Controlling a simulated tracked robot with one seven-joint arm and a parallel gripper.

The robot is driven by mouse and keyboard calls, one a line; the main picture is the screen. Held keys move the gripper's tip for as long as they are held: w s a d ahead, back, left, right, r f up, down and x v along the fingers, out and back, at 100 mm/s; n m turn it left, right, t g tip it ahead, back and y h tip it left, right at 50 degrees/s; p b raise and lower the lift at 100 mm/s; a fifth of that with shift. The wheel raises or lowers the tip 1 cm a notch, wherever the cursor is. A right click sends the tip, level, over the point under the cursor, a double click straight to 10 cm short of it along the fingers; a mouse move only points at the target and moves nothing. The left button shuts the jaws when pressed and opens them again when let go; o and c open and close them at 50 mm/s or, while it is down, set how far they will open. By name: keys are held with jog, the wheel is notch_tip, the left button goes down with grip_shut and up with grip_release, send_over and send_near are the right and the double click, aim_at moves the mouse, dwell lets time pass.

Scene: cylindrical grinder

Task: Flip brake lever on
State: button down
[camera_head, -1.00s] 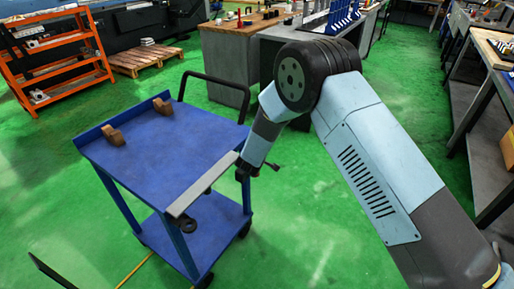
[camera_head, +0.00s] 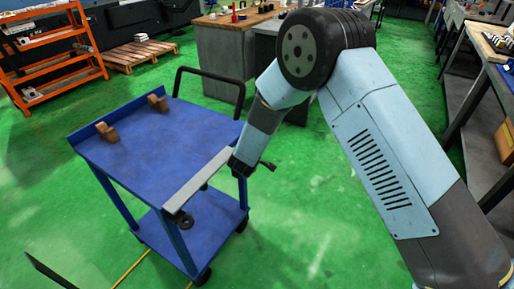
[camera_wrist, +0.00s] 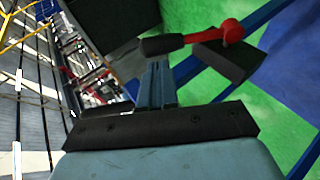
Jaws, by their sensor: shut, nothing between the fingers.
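The brake lever shows in the wrist view. It has a black grip (camera_wrist: 163,45), a red rod and a round red end (camera_wrist: 231,31) beside a dark block. My gripper (camera_wrist: 157,70) is shut and empty, with its fingertips right at the black grip in the picture. I cannot tell whether they touch it. In the head view my arm reaches down to the near right side of a blue cart, and the fingertips and the lever cannot be made out there.
The blue cart (camera_head: 165,145) carries two small brown blocks (camera_head: 107,132) and has a black handle (camera_head: 210,82). An orange shelf (camera_head: 55,62) and a pallet (camera_head: 138,55) stand at the back left. A workbench (camera_head: 226,52) stands behind.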

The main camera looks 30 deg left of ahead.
jog(key=v, duration=0.7)
jog(key=shift+s+a, duration=0.15)
jog(key=shift+s, duration=0.15)
jog(key=shift+r, duration=0.1)
